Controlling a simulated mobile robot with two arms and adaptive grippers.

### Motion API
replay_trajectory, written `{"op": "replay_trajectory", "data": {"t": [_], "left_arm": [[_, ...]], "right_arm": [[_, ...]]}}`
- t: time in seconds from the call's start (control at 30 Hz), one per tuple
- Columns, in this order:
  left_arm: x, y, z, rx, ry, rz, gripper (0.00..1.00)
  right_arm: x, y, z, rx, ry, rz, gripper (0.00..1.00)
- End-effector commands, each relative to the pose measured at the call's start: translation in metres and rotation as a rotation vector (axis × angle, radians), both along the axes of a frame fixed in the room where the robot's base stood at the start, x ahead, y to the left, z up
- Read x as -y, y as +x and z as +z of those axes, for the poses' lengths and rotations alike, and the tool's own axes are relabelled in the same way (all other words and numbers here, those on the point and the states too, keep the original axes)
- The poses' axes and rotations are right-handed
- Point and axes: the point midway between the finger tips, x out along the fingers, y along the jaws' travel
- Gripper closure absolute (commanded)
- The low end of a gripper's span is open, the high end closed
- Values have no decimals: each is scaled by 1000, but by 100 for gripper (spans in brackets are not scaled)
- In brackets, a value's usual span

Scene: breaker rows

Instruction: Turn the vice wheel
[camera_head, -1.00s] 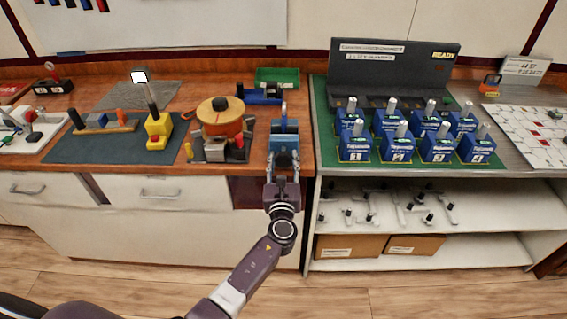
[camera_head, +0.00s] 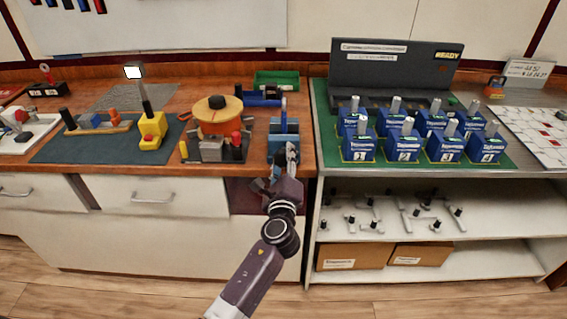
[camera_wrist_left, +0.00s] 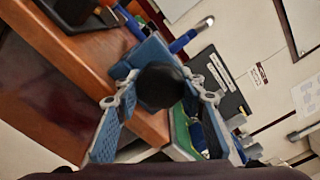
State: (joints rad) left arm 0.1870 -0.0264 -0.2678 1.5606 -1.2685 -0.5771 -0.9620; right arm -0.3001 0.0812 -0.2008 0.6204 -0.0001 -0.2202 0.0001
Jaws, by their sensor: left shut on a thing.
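The blue vice (camera_head: 284,128) sits at the right front edge of the wooden bench, and part of it also shows in the left wrist view (camera_wrist_left: 150,52). A dark round knob or wheel (camera_wrist_left: 160,86) faces the left wrist camera at the front of the vice. My left gripper (camera_head: 279,168) is at the front of the vice, rolled over to one side. In the left wrist view its two blue-padded fingers (camera_wrist_left: 162,105) lie on either side of the dark wheel and are shut on it. In the head view the gripper hides the wheel. My right gripper is not in view.
An orange round reel (camera_head: 217,122) and a small dark tray of tools (camera_head: 232,150) stand left of the vice. A green mat with several blue boxes (camera_head: 404,145) lies to the right. A drawer front (camera_head: 150,194) and an open shelf (camera_head: 440,262) are below.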

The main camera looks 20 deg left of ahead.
Motion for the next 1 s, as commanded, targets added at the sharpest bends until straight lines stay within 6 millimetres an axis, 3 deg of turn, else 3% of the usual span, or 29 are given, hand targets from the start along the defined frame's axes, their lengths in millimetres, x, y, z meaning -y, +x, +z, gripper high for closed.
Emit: {"op": "replay_trajectory", "data": {"t": [0.3, 0.8, 0.83, 1.0], "left_arm": [[0, 0, -1, 26, -100, 0, 87], [0, 0, -1, 30, -113, 0, 87], [0, 0, -1, 30, -113, 0, 60], [0, 0, 0, 31, -112, 0, 44]], "right_arm": [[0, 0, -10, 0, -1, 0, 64], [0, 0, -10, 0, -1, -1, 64], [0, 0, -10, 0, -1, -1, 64], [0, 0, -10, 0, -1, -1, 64]]}}
